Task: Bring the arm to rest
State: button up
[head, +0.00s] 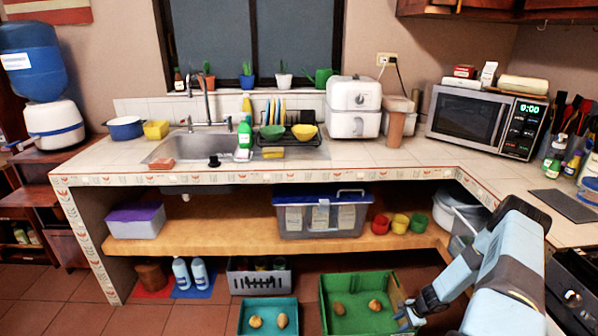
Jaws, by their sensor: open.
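My arm (505,265) reaches in from the lower right of the head view. My gripper (408,308) is low, at the right side of the green crate (331,296), and points left. It is open, and I see nothing between its fingers. Two brown potato-like items lie apart in the green crate, the left one (338,308) and the right one (375,305). I cannot tell whether the gripper touches the crate's wall.
A teal tray (268,327) with two similar items stands left of the green crate. A grey basket (259,280) is behind it. The counter (240,177) and wooden shelf (200,236) stand beyond. A stove (570,295) is close on the arm's right.

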jog(key=w+r+n, duration=0.3)
jog(key=w+r, duration=0.1)
jog(key=r, duration=0.9)
jog(key=w+r+n, duration=0.2)
jog(key=w+r, duration=0.3)
jog(key=r, duration=0.8)
jog(key=s+a+r+n+h, duration=0.15)
jog(key=a+r, duration=0.25)
jog(key=r, duration=0.9)
jog(key=a+r+n+h, duration=0.1)
jog(key=a+r+n, duration=0.25)
jog(key=r, duration=0.95)
jog(key=s+a+r+n+t, duration=0.1)
jog(key=s+a+r, duration=0.2)
jog(key=s+r, duration=0.3)
jog(key=s+a+r+n, duration=0.1)
jog(key=s+a+r, duration=0.3)
jog(key=r, duration=0.4)
jog(key=s+a+r+n+t, duration=0.1)
jog(key=s+a+r+n, duration=0.15)
jog(key=s+r, duration=0.35)
jog(key=s+a+r+n+h, duration=0.1)
jog(key=s+r, duration=0.3)
jog(key=s, duration=0.6)
jog(key=s+a+r+n+t+h, duration=0.1)
jog(key=s+a+r, duration=0.2)
jog(key=s, duration=0.6)
jog(key=shift+s+r+t, duration=0.3)
jog(key=shift+s+r, duration=0.05)
jog(key=shift+r, duration=0.15)
